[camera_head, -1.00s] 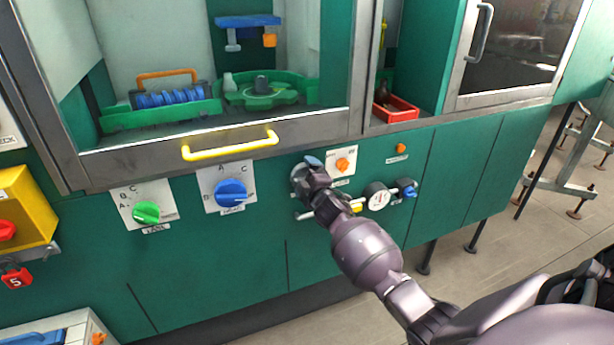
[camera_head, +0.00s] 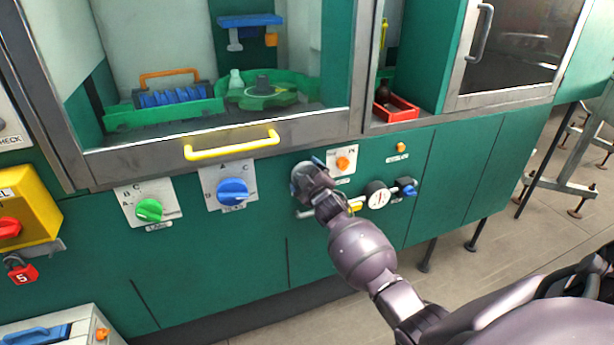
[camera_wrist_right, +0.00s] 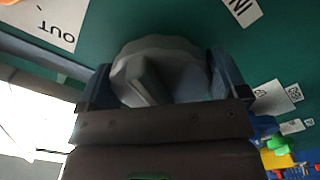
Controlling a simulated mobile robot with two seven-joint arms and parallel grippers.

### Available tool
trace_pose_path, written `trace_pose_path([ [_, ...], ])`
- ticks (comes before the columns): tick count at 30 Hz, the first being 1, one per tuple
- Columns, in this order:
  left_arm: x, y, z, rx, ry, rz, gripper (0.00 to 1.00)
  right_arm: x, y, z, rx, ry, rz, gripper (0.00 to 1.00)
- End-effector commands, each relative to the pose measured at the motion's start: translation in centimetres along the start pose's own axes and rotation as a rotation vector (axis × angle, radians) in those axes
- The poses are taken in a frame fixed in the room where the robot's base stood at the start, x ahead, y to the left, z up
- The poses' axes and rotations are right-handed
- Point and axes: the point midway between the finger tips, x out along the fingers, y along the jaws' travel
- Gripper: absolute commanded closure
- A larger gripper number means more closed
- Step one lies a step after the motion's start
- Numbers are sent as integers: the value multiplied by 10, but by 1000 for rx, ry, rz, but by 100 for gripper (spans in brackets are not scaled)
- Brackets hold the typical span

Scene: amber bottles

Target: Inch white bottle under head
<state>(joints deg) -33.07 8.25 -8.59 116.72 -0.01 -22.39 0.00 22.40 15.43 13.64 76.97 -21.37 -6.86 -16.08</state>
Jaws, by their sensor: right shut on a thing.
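A small white bottle (camera_head: 236,80) stands behind the clear front on a green round turntable (camera_head: 284,92), left of its dark hub. The head (camera_head: 250,24), a blue block with grey and orange parts under it, hangs above the turntable. The bottle is slightly left of it in the picture. My right gripper (camera_head: 310,176) is at the green panel below the window. The right wrist view shows its blue fingers shut on the sides of a grey knob (camera_wrist_right: 155,68) with a raised bar. The knob is mostly hidden in the head view. My left gripper is not in view.
A blue dial (camera_head: 233,191) and a green dial (camera_head: 149,209) are left of my gripper. An orange button (camera_head: 343,163), a gauge (camera_head: 377,195) and a blue valve (camera_head: 406,187) are to its right. The yellow handle (camera_head: 232,146) crosses the window's lower frame.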

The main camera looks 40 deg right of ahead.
Motion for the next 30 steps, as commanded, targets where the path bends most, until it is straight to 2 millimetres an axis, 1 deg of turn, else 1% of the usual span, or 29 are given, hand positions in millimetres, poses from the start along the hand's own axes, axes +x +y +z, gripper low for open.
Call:
trace_pose_path([
  [6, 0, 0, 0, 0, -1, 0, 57, 0, -1, 0, 0, 0, -1, 32],
  [7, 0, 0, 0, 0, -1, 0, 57, 0, -1, 0, 0, 0, -1, 4],
  [8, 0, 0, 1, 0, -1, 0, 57, 0, -1, 0, 0, 0, -1, 0],
  [15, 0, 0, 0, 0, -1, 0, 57, -1, 0, 0, -1, 0, -1, 0],
  [19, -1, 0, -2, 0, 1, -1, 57, -8, 0, 0, -2, 0, -1, 0],
  [23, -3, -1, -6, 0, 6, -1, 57, -24, 1, -1, -2, 0, 0, 0],
  [30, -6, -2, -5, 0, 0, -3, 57, -65, 0, -1, -1, 0, 0, 0],
])
